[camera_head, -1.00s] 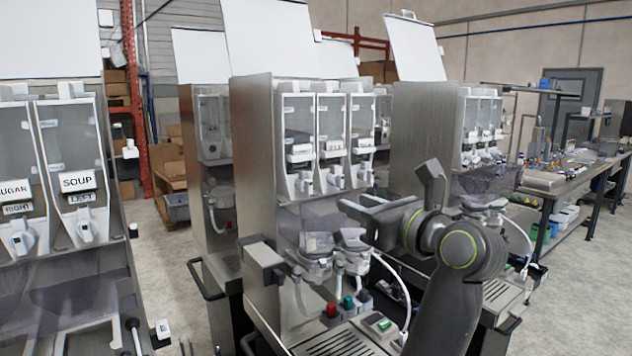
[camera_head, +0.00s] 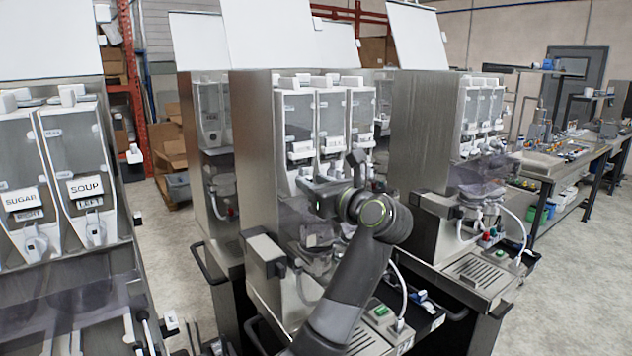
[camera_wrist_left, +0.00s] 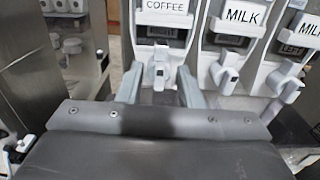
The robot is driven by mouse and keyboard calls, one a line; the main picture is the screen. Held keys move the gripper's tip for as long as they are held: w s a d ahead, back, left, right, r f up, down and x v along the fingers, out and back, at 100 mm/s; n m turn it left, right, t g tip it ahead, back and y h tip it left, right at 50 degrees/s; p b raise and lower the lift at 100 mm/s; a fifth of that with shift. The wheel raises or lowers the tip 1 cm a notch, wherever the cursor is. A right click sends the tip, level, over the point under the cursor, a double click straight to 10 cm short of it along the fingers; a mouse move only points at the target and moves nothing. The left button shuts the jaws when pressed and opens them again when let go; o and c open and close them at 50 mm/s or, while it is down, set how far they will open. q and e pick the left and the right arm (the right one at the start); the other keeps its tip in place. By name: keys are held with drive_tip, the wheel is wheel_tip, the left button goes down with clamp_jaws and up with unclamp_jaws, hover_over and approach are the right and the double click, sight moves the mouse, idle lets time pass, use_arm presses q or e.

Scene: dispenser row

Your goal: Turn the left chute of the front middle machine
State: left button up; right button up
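The front middle machine (camera_head: 252,150) has three canisters side by side. Its left canister is labelled COFFEE (camera_wrist_left: 165,12) in the left wrist view, with a white chute (camera_wrist_left: 160,72) below the label. My left gripper (camera_head: 316,190) is in front of the canister chutes in the head view, where the arm partly hides them. In the left wrist view the two fingers of the left gripper (camera_wrist_left: 158,88) are apart, with the coffee chute between them. Contact cannot be told. The middle chute (camera_wrist_left: 225,72), under a MILK label, is just right of the right finger. My right gripper is not in view.
Another chute (camera_wrist_left: 287,88) stands further right. A machine with SUGAR and SOUP canisters (camera_head: 75,165) is at the left, and another machine (camera_head: 425,130) stands at the right. A workbench (camera_head: 545,165) lies at the far right. Open floor shows between the machines.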

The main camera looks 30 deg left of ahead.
use_arm(q)
drive_tip(key=shift+c, duration=0.4)
clamp_jaws()
drive_tip(key=m+p, duration=0.4)
drive_tip(key=m, duration=0.4)
drive_tip(key=m+p, duration=0.5)
drive_tip(key=m, duration=0.3)
drive_tip(key=f+m+p, duration=0.1)
drive_tip(key=m+p, duration=0.3)
drive_tip(key=m, duration=0.3)
drive_tip(key=shift+w+d+m, duration=0.15)
drive_tip(key=shift+w+m, duration=0.15)
drive_tip(key=shift+m, duration=0.1)
drive_tip(key=shift+f, duration=0.1)
